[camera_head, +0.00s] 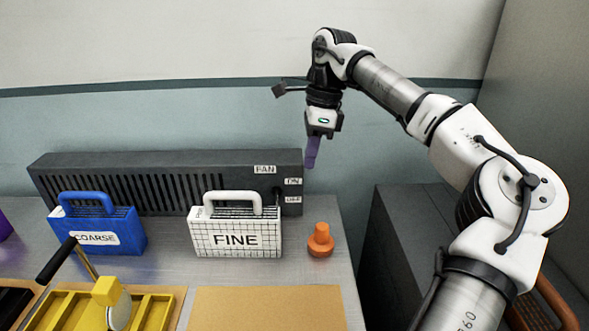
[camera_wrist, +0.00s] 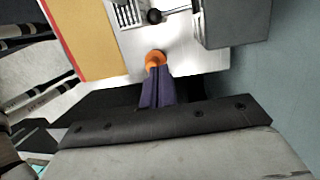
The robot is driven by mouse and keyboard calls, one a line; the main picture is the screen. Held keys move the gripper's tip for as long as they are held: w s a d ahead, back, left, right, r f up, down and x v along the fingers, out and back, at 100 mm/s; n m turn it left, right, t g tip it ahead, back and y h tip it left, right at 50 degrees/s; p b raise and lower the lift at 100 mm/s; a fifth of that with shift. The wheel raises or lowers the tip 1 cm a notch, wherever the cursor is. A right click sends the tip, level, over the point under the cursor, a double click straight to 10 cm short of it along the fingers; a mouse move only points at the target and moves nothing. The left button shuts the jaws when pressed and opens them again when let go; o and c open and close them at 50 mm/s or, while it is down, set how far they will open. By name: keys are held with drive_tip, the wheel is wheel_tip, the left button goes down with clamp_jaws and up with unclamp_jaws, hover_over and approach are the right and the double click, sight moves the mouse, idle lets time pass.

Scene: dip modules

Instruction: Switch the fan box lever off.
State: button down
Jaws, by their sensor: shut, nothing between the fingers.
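The fan box (camera_head: 110,173) is a long dark grey slotted box along the wall. Its right end carries FAN, ON and OFF labels. Its lever (camera_head: 278,193) is small and dark there, beside the ON and OFF labels; I cannot tell its setting for sure. My gripper (camera_head: 311,163), with purple fingers, is shut and empty. It hangs to the right of the fan box's right end, apart from the lever. The wrist view shows its fingers (camera_wrist: 158,90) together.
A white FINE module (camera_head: 235,225) and a blue COARSE module (camera_head: 125,229) stand before the fan box. An orange knobbed piece (camera_head: 320,241) stands near the bench's right edge. A yellow tray (camera_head: 150,312) and a tan mat (camera_head: 265,307) lie in front. A dark cabinet (camera_head: 400,240) is at right.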

drive_tip(key=s+a+f+p, duration=0.1)
drive_tip(key=a+f, duration=0.3)
drive_tip(key=f, duration=0.6)
drive_tip(key=shift+a+f+p, duration=0.3)
drive_tip(key=shift+a+p, duration=0.1)
drive_tip(key=shift+p, duration=0.3)
drive_tip(key=shift+s, duration=0.1)
